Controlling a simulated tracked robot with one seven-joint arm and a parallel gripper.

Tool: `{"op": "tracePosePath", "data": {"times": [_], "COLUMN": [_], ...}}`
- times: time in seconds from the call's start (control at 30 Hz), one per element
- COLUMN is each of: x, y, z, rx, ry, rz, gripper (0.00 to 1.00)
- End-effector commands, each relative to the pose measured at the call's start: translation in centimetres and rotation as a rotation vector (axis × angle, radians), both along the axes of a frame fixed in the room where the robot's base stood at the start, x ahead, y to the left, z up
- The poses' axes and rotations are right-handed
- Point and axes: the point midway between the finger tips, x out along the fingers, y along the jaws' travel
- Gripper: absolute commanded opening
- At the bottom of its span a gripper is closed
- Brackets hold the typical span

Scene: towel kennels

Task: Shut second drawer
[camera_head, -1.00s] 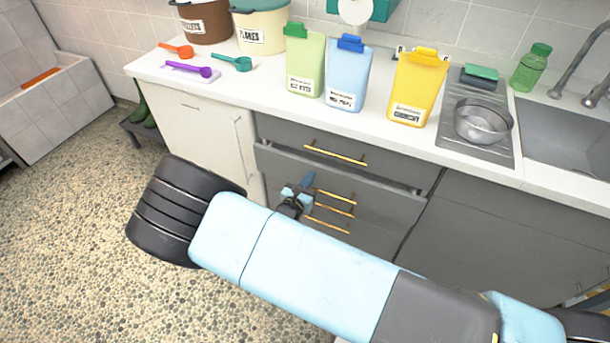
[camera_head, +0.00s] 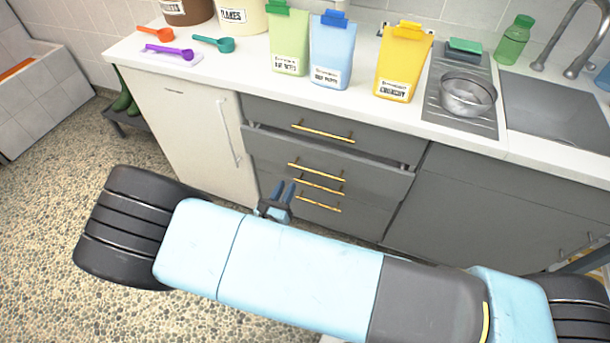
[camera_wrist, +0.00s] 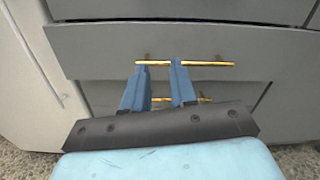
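The second drawer (camera_head: 350,169) is in the grey counter unit, below the top drawer. Its front stands slightly out, with a dark gap along its upper edge. Its brass handle (camera_head: 318,172) is horizontal; it also shows in the wrist view (camera_wrist: 212,64). My gripper (camera_head: 284,184) is in front of the drawers, near the handle's left end. In the wrist view my gripper (camera_wrist: 160,66) has its two blue fingers apart with nothing held. The fingertips overlap the handle in the picture; I cannot tell whether they touch it.
The top drawer (camera_head: 285,112) looks closed above. Lower drawer handles (camera_head: 322,188) sit close beneath. A cream cabinet door (camera_head: 185,125) is on the left, and a grey cabinet (camera_head: 470,205) on the right. The countertop (camera_head: 240,72) holds scoops, containers and a metal bowl (camera_head: 468,95).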

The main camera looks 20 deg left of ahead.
Motion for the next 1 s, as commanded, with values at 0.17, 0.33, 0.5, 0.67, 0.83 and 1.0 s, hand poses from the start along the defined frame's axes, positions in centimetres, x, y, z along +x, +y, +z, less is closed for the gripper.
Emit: {"op": "tracePosePath", "data": {"times": [0.17,0.33,0.5,0.67,0.83,1.0], "x": [0.1,0.2,0.2,0.2,0.2,1.3], "y": [-1.3,-2.7,-4.0,-5.0,-5.4,-5.4], "z": [-2.1,-4.0,-5.7,-6.8,-7.3,-7.1], "rx": [-0.346,-0.694,-1.022,-1.243,-1.347,-1.358], "ry": [-0.067,-0.128,-0.183,-0.217,-0.229,-0.231], "rz": [-0.020,-0.052,-0.093,-0.129,-0.147,-0.150], "gripper": [0.33,0.33,0.33,0.33,0.33,0.33]}}
